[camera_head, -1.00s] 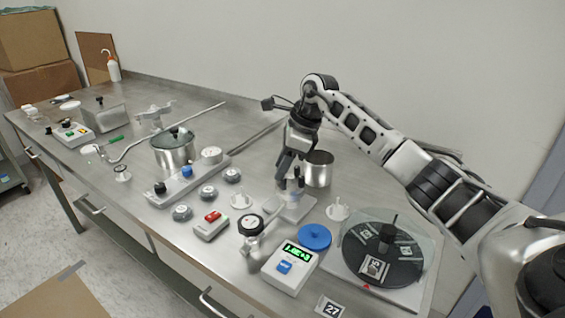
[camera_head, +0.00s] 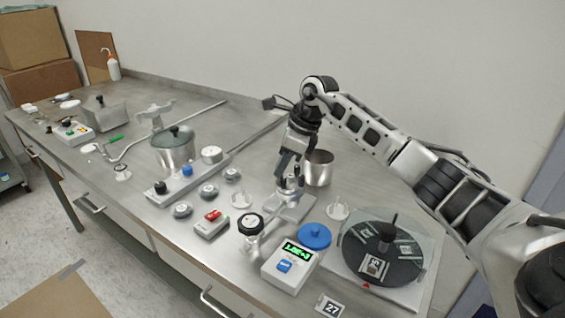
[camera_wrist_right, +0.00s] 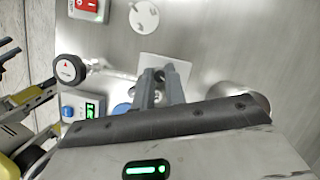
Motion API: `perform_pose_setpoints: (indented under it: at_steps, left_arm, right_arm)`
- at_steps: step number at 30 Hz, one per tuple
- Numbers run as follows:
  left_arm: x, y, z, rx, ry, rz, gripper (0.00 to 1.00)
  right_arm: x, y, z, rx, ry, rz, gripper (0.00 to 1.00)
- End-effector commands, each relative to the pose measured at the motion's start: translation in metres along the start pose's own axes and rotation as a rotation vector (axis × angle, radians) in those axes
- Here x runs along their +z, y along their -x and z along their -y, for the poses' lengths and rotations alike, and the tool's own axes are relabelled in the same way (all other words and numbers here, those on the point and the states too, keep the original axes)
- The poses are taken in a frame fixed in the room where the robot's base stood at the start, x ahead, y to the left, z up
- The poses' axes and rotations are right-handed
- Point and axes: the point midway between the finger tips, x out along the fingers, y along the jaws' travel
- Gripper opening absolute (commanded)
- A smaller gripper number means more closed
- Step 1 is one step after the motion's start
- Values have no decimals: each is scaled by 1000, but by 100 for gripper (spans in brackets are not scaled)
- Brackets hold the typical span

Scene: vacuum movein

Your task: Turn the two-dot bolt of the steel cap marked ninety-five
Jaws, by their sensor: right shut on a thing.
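My right gripper (camera_head: 290,182) points down over a small steel fixture on a square plate (camera_head: 289,206) near the middle right of the bench. It is shut on a small part at the top of that fixture; the fingers hide most of the part. In the right wrist view the fingers (camera_wrist_right: 160,88) reach over the pale plate (camera_wrist_right: 165,65) and cover what they hold. I cannot make out a ninety-five mark or bolt dots in either view. My left gripper is not in view.
A steel cup (camera_head: 318,168) stands close behind the gripper. A meter with a green display (camera_head: 290,264), a blue disc (camera_head: 314,236), a black-knobbed valve (camera_head: 250,224) and a covered turntable (camera_head: 345,262) crowd the front right. A lidded pot (camera_head: 174,150) stands left.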

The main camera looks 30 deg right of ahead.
Motion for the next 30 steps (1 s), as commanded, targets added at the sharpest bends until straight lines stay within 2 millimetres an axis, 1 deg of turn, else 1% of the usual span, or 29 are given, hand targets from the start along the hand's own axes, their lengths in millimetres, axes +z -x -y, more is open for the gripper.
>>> perform_pose_setpoints:
  at_steps: [11,21,30]
  left_arm:
    - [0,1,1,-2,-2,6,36]
    - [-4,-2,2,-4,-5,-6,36]
    - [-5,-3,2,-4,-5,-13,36]
  right_arm:
    - [0,1,-2,-130,-305,-2,0]
    - [2,0,-4,-254,-603,1,0]
    - [3,-1,-5,-351,-839,1,0]
